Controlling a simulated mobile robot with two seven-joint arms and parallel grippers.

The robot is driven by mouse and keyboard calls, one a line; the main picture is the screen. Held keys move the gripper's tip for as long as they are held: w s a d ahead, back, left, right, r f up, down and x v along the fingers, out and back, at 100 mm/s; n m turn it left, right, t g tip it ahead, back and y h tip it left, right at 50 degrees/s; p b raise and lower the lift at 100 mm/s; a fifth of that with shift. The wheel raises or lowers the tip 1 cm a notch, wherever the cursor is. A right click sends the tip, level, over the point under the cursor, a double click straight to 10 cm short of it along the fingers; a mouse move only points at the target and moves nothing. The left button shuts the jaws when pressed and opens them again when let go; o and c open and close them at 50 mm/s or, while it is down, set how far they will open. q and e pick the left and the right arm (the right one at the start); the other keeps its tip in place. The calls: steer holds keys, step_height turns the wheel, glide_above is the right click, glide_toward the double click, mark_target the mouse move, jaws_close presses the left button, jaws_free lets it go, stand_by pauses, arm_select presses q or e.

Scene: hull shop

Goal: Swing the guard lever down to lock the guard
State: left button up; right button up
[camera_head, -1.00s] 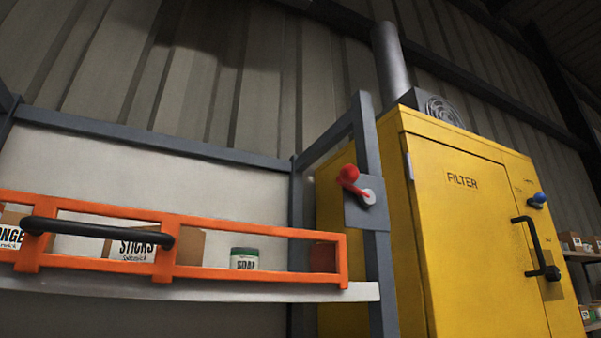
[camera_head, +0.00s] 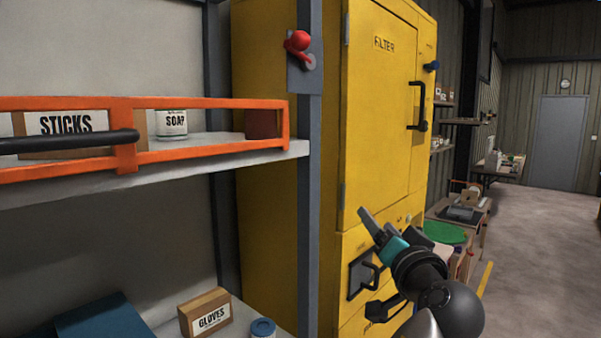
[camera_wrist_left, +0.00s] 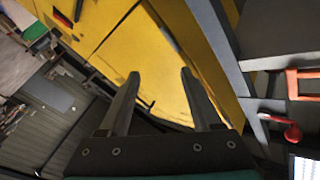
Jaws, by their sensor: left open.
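The red guard lever (camera_head: 299,43) is on a grey plate (camera_head: 291,79) on the shelf post. Its knob points up and left from the pivot. The orange guard (camera_head: 126,155) with a black bar handle (camera_head: 70,141) runs across the shelf front, its right end near the post. My left gripper (camera_head: 388,224) is open and empty, lower right of the lever and well apart from it, in front of the yellow cabinet. In the left wrist view the open fingers (camera_wrist_left: 160,75) have nothing between them, and the red lever (camera_wrist_left: 292,134) shows at right.
The yellow filter cabinet (camera_head: 270,150) stands right of the post, with black handles and a blue knob (camera_head: 431,66). Behind the guard are a sticks box (camera_head: 65,128) and a soap jar (camera_head: 172,124). Open floor (camera_head: 545,240) lies at right.

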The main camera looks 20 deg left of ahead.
arm_select(q)
steer(key=s+a+r+n+y+p, duration=0.1)
steer(key=s+r+n+y, duration=0.2)
steer(key=r, duration=0.6)
steer(key=s+r+n+y+p, duration=0.1)
steer(key=s+r+n, duration=0.2)
steer(key=s+r, duration=0.35)
steer(key=n+g+y+p, duration=0.1)
steer(key=n+g+y, duration=0.1)
steer(key=n+y, duration=0.25)
glide_toward(304, 43)
steer(key=shift+h, duration=0.35)
steer(key=p+x, duration=0.2)
steer(key=x, duration=0.1)
steer(key=p+x, duration=0.2)
steer(key=x, duration=0.2)
steer(key=p+x, duration=0.2)
steer(key=x, duration=0.1)
steer(key=shift+a+r, duration=0.2)
steer(key=shift+r, duration=0.15)
steer(key=shift+w+a+r+p, duration=0.1)
steer(key=shift+w+a+p, duration=0.2)
steer(key=shift+a+p, duration=0.1)
steer(key=shift+d, duration=0.1)
steer(key=shift+c, duration=0.3)
steer(key=shift+t, duration=0.3)
jaws_close()
